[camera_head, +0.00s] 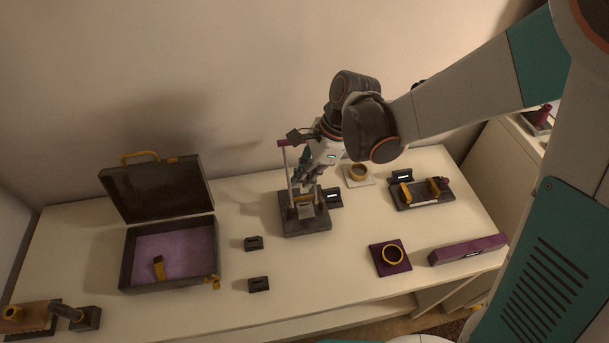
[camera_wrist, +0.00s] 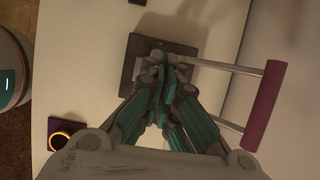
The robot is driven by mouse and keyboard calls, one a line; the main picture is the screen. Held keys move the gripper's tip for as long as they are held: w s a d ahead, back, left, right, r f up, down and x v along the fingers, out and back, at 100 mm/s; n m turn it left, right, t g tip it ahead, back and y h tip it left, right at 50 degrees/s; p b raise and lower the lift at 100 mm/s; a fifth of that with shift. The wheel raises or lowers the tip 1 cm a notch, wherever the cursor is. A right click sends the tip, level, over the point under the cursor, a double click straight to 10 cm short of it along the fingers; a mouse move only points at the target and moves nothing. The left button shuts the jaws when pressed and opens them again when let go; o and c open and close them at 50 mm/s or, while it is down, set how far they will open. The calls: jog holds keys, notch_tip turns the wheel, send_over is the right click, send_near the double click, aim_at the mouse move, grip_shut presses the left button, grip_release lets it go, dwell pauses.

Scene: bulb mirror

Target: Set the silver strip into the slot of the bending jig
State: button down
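The bending jig (camera_head: 306,226) stands at the table's back middle, a dark base with an upright lever ending in a purple handle (camera_head: 287,142). The wrist view shows its base (camera_wrist: 195,48) beyond my fingers and the purple handle (camera_wrist: 265,105) at right. My gripper (camera_head: 304,182) points down over the jig, its fingertips close together (camera_wrist: 167,72). I cannot tell if they are shut on something. I cannot make out the silver strip; the fingers may hide it. A small light grey piece (camera_head: 307,210) shows at the jig, below the fingers; the slot is not clear.
An open dark case (camera_head: 128,262) with purple lining stands left. Small dark label blocks (camera_head: 254,243) lie between it and the jig. A yellow ring on a purple plate (camera_head: 378,269), a purple bar (camera_head: 468,250) and a dark fixture (camera_head: 423,200) are right.

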jog(key=shift+f+b, duration=1.85)
jog(key=shift+f, duration=0.45)
jog(key=shift+f+b, duration=1.35)
jog(key=shift+f, duration=0.1)
jog(key=c, duration=2.3)
grip_release()
jog(key=o, duration=0.6)
jog(key=v, duration=1.2)
jog(key=shift+s, duration=0.15)
jog(key=s+d+r+n+t+h, duration=0.1)
jog(key=s+d+n+t, duration=0.1)
jog(key=d+n, duration=0.3)
jog(key=s+d+r+n+t+h, duration=0.2)
jog(key=s+d+n+t, duration=0.1)
jog(key=s+d+n, duration=0.2)
jog(key=s+d+r+n+t+h, duration=0.1)
jog(key=s+d+r+n+t, duration=0.1)
jog(key=d, duration=0.6)
jog(key=shift+s+d+r+n+t, duration=0.15)
jog(key=shift+s+n+t, duration=0.55)
jog(key=shift+s+n, duration=0.6)
